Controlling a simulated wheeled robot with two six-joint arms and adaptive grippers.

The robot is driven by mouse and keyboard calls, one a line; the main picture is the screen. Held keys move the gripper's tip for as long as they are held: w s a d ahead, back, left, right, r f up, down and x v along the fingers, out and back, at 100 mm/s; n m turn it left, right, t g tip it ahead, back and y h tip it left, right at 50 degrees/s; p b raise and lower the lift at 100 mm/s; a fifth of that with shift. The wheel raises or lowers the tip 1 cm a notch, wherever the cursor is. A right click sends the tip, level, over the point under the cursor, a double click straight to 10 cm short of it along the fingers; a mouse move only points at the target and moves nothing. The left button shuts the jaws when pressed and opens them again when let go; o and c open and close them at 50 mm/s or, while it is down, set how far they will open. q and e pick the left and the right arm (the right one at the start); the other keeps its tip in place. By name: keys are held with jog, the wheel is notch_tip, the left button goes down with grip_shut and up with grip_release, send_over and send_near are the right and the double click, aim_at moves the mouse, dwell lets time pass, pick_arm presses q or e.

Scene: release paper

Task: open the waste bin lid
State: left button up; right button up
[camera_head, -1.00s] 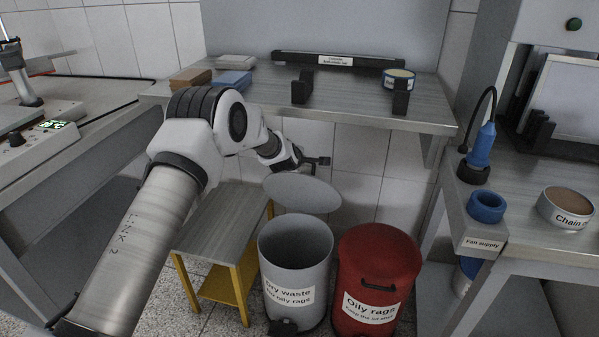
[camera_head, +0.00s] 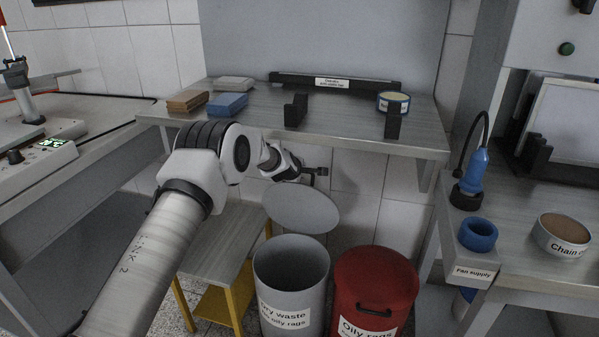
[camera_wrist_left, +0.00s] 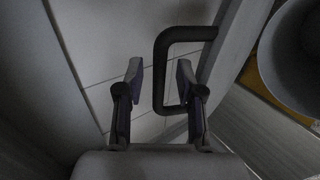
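The grey waste bin (camera_head: 290,278) labelled "Dry waste" stands on the floor, its mouth uncovered. Its round grey lid (camera_head: 302,208) is raised steeply behind the rim. My left gripper (camera_head: 316,173) is at the lid's upper edge, under the shelf. In the left wrist view, the lid's dark loop handle (camera_wrist_left: 158,78) has one bar between the two fingertips of my left gripper (camera_wrist_left: 160,78). The fingers are apart, with gaps visible beside the bar. The bin's mouth (camera_wrist_left: 300,55) shows at the right there. My right gripper is out of view.
A red lidded bin (camera_head: 375,290) labelled "Oily rags" stands right beside the grey bin. A small yellow-legged table (camera_head: 222,250) is at its left. A shelf (camera_head: 345,135) overhangs the lid. A bench (camera_head: 520,262) stands at the right.

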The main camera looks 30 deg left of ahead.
pick_arm(q)
jog(key=v, duration=1.2)
jog(key=shift+d, duration=0.1)
